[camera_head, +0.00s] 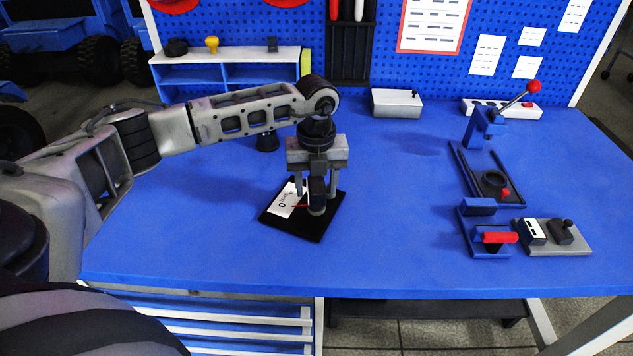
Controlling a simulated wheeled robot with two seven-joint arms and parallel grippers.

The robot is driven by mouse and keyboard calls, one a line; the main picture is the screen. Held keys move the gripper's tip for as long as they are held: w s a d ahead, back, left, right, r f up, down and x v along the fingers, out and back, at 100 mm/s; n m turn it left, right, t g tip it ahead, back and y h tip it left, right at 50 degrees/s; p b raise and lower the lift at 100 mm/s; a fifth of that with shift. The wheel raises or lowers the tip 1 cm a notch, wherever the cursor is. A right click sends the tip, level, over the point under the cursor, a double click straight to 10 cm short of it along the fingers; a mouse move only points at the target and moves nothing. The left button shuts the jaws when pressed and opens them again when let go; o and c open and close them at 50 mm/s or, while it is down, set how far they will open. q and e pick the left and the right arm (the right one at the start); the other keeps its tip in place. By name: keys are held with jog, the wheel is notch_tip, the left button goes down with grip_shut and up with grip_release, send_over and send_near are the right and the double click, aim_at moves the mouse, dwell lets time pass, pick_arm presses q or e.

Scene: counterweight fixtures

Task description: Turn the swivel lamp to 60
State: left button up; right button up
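The swivel lamp (317,207) stands on a black square base (311,232) near the middle of the blue table. A white scale card (286,200) with printed marks lies on the left of the base, and a thin red pointer (299,206) reaches left over it. The exact reading is too small to tell. My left gripper (318,192) points straight down over the lamp, one finger on each side of its dark upper part. The fingers look apart, with a small gap on the left; contact on the right is unclear. The gripper hides the lamp's top. My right gripper is out of view.
Fixtures stand at the right: a red-knobbed lever (486,128), a black tray (480,172), a red handle (499,237) and a grey switch plate (571,243). A white box (397,104) and blue shelf (228,72) are behind. The table between lamp and fixtures is clear.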

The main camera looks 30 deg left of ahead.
pick_arm(q)
jog(key=c, duration=0.7)
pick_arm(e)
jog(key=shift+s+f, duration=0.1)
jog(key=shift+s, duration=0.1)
